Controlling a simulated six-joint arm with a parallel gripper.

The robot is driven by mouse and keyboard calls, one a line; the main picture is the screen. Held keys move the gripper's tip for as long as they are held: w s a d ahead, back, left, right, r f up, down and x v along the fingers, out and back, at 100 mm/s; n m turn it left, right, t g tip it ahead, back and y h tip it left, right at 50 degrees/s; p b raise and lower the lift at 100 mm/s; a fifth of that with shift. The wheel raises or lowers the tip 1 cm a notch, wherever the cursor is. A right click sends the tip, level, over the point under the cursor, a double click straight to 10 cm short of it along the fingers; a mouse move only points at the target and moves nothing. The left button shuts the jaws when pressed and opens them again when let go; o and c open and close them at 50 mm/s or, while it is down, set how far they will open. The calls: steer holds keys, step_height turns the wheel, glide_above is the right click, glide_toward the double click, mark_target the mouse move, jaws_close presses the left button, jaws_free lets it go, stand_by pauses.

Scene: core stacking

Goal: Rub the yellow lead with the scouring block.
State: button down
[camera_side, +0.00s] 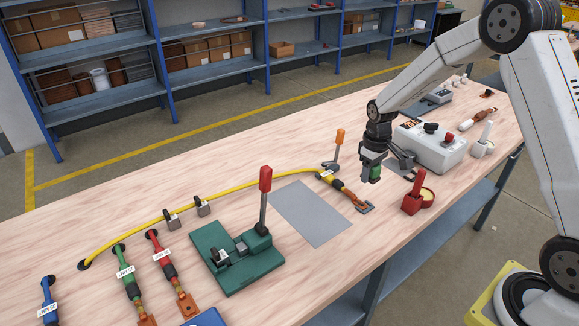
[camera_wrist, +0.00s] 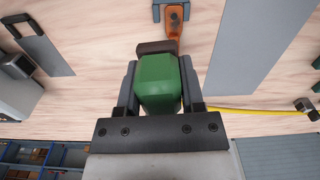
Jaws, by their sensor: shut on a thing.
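My gripper (camera_side: 371,164) is shut on the scouring block (camera_side: 375,173), a green body with a dark brown pad on its far side in the wrist view (camera_wrist: 158,84). The block is held above the table, apart from the lead. The yellow lead (camera_side: 220,188) curves across the table from a hole at left to an end with a copper lug (camera_side: 353,198). The lug sits in a small grey holder (camera_side: 367,208), below and left of my gripper. In the wrist view the lug (camera_wrist: 173,22) shows just beyond the block, and the lead (camera_wrist: 240,111) runs off right.
A grey mat (camera_side: 309,213) and a green press (camera_side: 237,255) with a red-handled lever lie left of the lug. Blue, green and red leads lie at front left. An orange-handled clamp (camera_side: 337,150) stands behind.

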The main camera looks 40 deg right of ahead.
mark_target(365, 202)
steer(key=shift+m, duration=0.3)
steer(key=shift+f, duration=0.1)
steer(key=shift+f, duration=3.7)
steer(key=shift+a+f, duration=0.25)
steer(key=shift+a, duration=1.75)
steer(key=shift+d+r, duration=0.1)
steer(key=shift+d, duration=1.9)
step_height(365, 202, up, 2)
steer(key=shift+d+r, duration=0.1)
steer(key=shift+r, duration=2.85)
